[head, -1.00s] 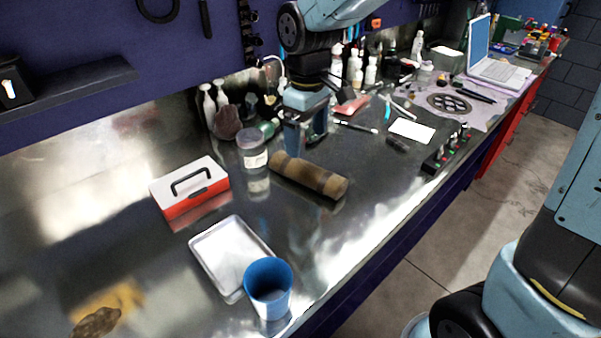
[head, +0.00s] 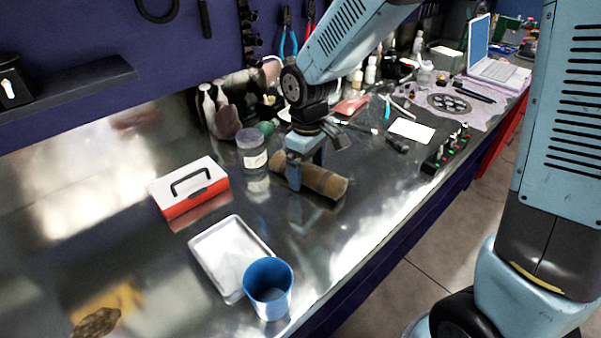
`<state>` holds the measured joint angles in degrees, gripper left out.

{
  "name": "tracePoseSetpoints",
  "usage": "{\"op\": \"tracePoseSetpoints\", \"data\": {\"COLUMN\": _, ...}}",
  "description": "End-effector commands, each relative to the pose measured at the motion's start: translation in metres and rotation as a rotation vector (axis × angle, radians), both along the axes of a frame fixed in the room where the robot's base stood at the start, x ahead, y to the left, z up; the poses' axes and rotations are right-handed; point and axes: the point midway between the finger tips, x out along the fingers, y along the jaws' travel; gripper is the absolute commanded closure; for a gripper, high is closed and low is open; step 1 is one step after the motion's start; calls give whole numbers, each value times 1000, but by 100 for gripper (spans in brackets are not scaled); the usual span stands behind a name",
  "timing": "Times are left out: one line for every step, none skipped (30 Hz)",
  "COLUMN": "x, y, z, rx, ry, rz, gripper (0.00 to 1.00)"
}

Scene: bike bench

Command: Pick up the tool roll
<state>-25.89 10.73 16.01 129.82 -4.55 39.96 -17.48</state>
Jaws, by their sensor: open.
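The tool roll (head: 327,183) is a brown cylinder with darker bands. It lies on its side on the metal bench, near the middle of the head view. My gripper (head: 304,186) points down at the roll's left half and hides part of it. Its jaws are open, with one finger in front of the roll on the near side and the other further back. I cannot tell whether the fingers touch the roll.
A grey-lidded jar (head: 252,150) stands close to the roll's left end. A red and white toolbox (head: 190,188), a metal tray (head: 230,254) and a blue cup (head: 268,287) are nearer. Bare bench lies right of the roll.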

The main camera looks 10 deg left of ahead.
Motion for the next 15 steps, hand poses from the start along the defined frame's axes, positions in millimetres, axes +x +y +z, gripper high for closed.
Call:
{"op": "tracePoseSetpoints", "data": {"x": 0, "y": 0, "z": 0, "rx": 0, "ry": 0, "rz": 0, "gripper": 6}}
{"op": "tracePoseSetpoints", "data": {"x": 0, "y": 0, "z": 0, "rx": 0, "ry": 0, "rz": 0, "gripper": 6}}
{"op": "tracePoseSetpoints", "data": {"x": 0, "y": 0, "z": 0, "rx": 0, "ry": 0, "rz": 0, "gripper": 6}}
{"op": "tracePoseSetpoints", "data": {"x": 0, "y": 0, "z": 0, "rx": 0, "ry": 0, "rz": 0, "gripper": 6}}
{"op": "tracePoseSetpoints", "data": {"x": 0, "y": 0, "z": 0, "rx": 0, "ry": 0, "rz": 0, "gripper": 8}}
{"op": "tracePoseSetpoints", "data": {"x": 0, "y": 0, "z": 0, "rx": 0, "ry": 0, "rz": 0, "gripper": 12}}
{"op": "tracePoseSetpoints", "data": {"x": 0, "y": 0, "z": 0, "rx": 0, "ry": 0, "rz": 0, "gripper": 15}}
{"op": "tracePoseSetpoints", "data": {"x": 0, "y": 0, "z": 0, "rx": 0, "ry": 0, "rz": 0, "gripper": 18}}
{"op": "tracePoseSetpoints", "data": {"x": 0, "y": 0, "z": 0, "rx": 0, "ry": 0, "rz": 0, "gripper": 21}}
{"op": "tracePoseSetpoints", "data": {"x": 0, "y": 0, "z": 0, "rx": 0, "ry": 0, "rz": 0, "gripper": 24}}
{"op": "tracePoseSetpoints", "data": {"x": 0, "y": 0, "z": 1, "rx": 0, "ry": 0, "rz": 0, "gripper": 27}}
{"op": "tracePoseSetpoints", "data": {"x": 0, "y": 0, "z": 1, "rx": 0, "ry": -1, "rz": 0, "gripper": 31}}
{"op": "tracePoseSetpoints", "data": {"x": 0, "y": 0, "z": 1, "rx": 0, "ry": -1, "rz": 1, "gripper": 34}}
{"op": "tracePoseSetpoints", "data": {"x": 0, "y": 0, "z": 1, "rx": 0, "ry": -1, "rz": 1, "gripper": 37}}
{"op": "tracePoseSetpoints", "data": {"x": 0, "y": 0, "z": 1, "rx": 0, "ry": -1, "rz": 1, "gripper": 41}}
